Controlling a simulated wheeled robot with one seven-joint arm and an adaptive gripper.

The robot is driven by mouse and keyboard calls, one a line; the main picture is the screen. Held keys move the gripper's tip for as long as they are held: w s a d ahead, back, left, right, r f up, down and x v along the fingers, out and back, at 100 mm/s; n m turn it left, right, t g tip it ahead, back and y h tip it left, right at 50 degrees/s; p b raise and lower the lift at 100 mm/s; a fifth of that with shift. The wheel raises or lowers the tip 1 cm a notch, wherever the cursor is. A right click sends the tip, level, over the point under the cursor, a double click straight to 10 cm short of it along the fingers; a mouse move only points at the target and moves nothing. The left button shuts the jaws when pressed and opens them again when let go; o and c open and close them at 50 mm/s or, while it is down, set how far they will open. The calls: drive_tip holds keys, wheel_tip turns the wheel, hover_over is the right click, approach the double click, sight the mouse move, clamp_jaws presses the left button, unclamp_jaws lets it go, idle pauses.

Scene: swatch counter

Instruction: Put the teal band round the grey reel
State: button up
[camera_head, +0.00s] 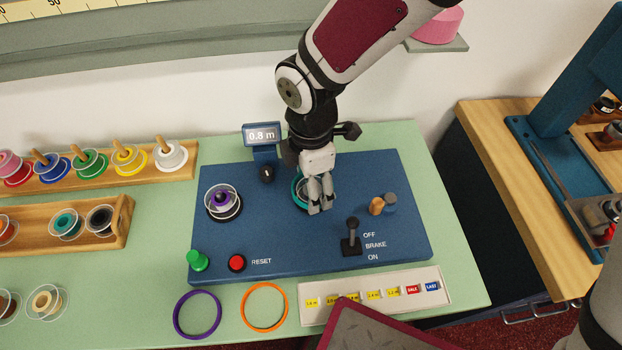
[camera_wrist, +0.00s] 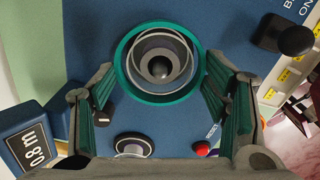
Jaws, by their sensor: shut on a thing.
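The teal band (camera_wrist: 118,62) is between the two fingers of my gripper (camera_wrist: 160,72), which are set wide apart and shut on its outer sides. Inside the band in the wrist view is the reel (camera_wrist: 160,42), with a clear round rim and a dark knob at its middle. The band appears to ring the reel, but I cannot tell how low it sits. In the head view my gripper (camera_head: 319,206) points down over the blue board, and the teal band (camera_head: 297,190) shows just left of the fingers, which hide most of the reel.
A purple-centred reel (camera_head: 222,202) stands left on the blue board (camera_head: 300,255). A brake lever (camera_head: 351,237) and two small pegs (camera_head: 383,203) stand to the right. A display (camera_head: 262,136) reads 0.8 m. Purple (camera_head: 197,314) and orange bands (camera_head: 264,306) lie in front. Racks of reels stand left.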

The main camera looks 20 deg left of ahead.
drive_tip(key=shift+f, duration=0.1)
idle(0.3)
drive_tip(key=o, duration=0.8)
drive_tip(key=shift+s+r+p, duration=0.1)
drive_tip(key=shift+r+p, duration=2.5)
drive_tip(key=shift+r, duration=0.95)
